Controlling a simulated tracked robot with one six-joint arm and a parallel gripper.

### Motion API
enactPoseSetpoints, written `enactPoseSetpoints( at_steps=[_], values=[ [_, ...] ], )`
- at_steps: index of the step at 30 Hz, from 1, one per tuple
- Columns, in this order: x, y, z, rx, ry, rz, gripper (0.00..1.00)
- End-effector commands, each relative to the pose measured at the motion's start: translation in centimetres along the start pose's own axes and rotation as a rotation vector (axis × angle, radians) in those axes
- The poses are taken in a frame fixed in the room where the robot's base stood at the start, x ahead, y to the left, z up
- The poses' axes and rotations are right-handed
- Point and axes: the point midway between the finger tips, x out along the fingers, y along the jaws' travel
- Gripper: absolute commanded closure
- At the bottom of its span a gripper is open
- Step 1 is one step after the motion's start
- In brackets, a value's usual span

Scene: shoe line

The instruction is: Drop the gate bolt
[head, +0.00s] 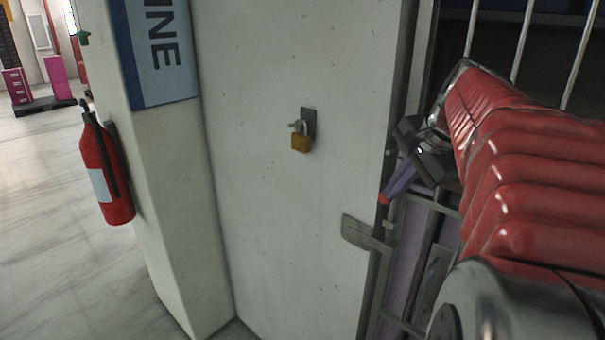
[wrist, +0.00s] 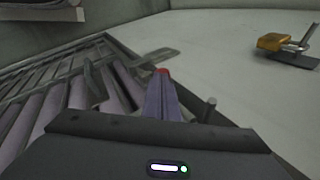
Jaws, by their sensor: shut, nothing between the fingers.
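My gripper (head: 385,197) is shut and empty, its red-tipped fingers pointing down and left in front of the gate's edge. In the wrist view the shut fingers (wrist: 162,76) reach toward a flat grey metal plate. This plate, which looks like the gate's bolt or latch (head: 364,233), sticks out sideways from the gate's edge across the pale wall, just below the fingertips. It also shows in the wrist view (wrist: 158,56). The fingertips look close to it; I cannot tell whether they touch. The barred gate (head: 405,322) is partly hidden behind my red-sleeved arm.
A brass padlock (head: 301,143) hangs from a dark hasp on the pale wall (head: 270,220), left of the gate. A red fire extinguisher (head: 106,172) is mounted on the pillar at left. The tiled floor (head: 50,255) at left is open.

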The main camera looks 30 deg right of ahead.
Motion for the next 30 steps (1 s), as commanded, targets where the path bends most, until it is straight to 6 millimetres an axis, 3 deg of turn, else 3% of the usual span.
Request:
enactPoseSetpoints(
  at_steps=[13,25,30],
  values=[
    [4.2,2.3,0.1,0.0,-0.001,0.001,1.0],
    [4.6,2.6,0.1,0.0,-0.004,0.007,1.0],
    [3.9,2.5,0.1,-0.001,-0.005,0.006,1.0]
  ],
)
